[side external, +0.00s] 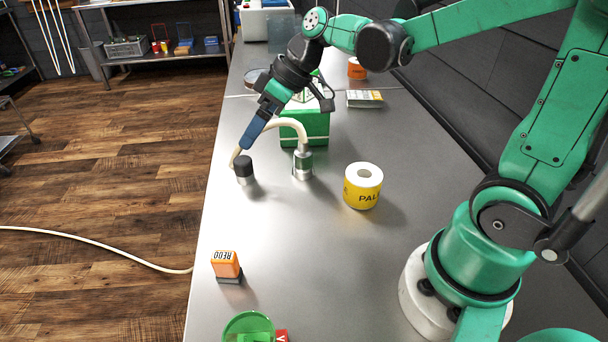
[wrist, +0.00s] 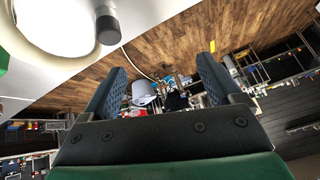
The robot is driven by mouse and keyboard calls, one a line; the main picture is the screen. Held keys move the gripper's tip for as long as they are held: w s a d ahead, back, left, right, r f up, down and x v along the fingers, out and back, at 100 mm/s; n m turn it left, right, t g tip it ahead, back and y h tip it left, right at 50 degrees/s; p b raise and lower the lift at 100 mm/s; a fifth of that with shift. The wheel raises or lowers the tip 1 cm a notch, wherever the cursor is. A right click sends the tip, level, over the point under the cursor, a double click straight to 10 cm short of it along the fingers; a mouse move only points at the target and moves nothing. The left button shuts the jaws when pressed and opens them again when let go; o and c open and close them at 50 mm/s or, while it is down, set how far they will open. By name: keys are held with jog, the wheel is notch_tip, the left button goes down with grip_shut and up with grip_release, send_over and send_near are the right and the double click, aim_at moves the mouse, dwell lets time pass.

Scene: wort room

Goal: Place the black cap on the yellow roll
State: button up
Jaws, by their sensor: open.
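The black cap (side external: 244,165) stands upright on the steel bench near its left edge, with a silvery band or reflection below it. It also shows in the wrist view (wrist: 107,30) at the upper left, outside the space between the fingers. The yellow roll (side external: 363,186), with a white top, a centre hole and black letters, stands on the bench to the right of the cap. My gripper (side external: 247,142), with blue fingers, is tilted down to the left just above and behind the cap. In the wrist view its fingers (wrist: 162,65) are apart, with nothing between them.
A pale hose (side external: 292,122) arches from a silver fitting (side external: 303,165) to behind the cap, close to my gripper. A green box (side external: 305,125) stands behind. An orange stamp (side external: 226,265) and a green round item (side external: 248,324) are in front. The bench between cap and stamp is clear.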

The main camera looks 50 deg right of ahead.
aim_at(244, 159)
jog(key=w+f+n+y, duration=0.1)
jog(key=w+n+y, duration=0.1)
jog(key=w+d+f+n+y, duration=0.1)
jog(key=w+n, duration=0.1)
jog(key=w+d+f+n+y, duration=0.1)
jog(key=w+n+y, duration=0.1)
jog(key=w, duration=0.1)
jog(key=shift+d+f+n+y, duration=0.25)
jog(key=shift+f+n+y, duration=0.05)
jog(key=shift+w+d+f+n+y, duration=0.25)
jog(key=shift+f+n+y, duration=0.2)
jog(key=shift+n, duration=0.15)
notch_tip(244, 159, down, 4)
jog(key=shift+f, duration=0.15)
notch_tip(244, 159, down, 2)
jog(key=shift+f, duration=0.15)
jog(key=shift+x, duration=1.25)
jog(key=shift+a+f, duration=0.25)
jog(key=shift+c, duration=0.3)
